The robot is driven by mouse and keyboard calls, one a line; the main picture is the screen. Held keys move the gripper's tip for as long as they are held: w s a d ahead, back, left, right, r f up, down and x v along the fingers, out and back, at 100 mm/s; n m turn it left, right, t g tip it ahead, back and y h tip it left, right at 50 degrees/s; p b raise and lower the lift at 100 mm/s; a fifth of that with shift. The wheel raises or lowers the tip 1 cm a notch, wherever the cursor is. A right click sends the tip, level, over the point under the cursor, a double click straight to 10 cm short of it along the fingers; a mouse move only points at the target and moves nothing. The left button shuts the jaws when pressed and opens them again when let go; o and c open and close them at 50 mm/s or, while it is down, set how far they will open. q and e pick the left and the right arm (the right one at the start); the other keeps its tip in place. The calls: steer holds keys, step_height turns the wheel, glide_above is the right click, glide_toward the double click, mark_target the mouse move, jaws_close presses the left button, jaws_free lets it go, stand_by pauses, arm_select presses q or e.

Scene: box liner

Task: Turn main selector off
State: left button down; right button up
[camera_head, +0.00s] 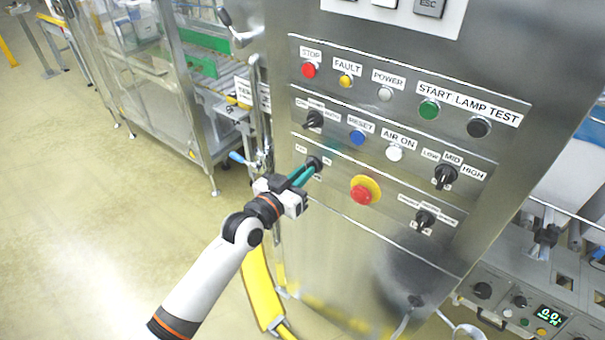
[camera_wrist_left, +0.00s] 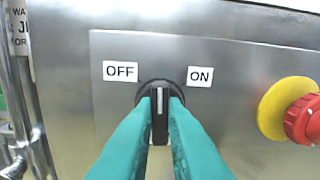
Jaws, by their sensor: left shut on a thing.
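The main selector (camera_wrist_left: 160,92) is a black rotary knob with a white line on the steel panel. It sits between an OFF label (camera_wrist_left: 120,71) on the left and an ON label (camera_wrist_left: 200,76) on the right. Its white line points about straight up in the left wrist view, between the two labels. In the head view the selector (camera_head: 316,160) is at the lower left of the panel. My left gripper (camera_head: 307,172) has green fingers, shut on the selector's handle from both sides. The fingers (camera_wrist_left: 161,117) hide the knob's lower sides. My right gripper is not in view.
A red emergency stop with a yellow collar (camera_head: 362,194) is just right of the selector. Several buttons and other rotary knobs, such as the Low-Mid-High knob (camera_head: 446,176), share the panel. A blue-handled valve and pipe (camera_head: 252,158) stand at the panel's left edge.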

arm_select(q)
steer(key=shift+a+n, duration=0.1)
steer(key=shift+n, duration=4.1)
steer(key=c, duration=1.5)
jaws_free()
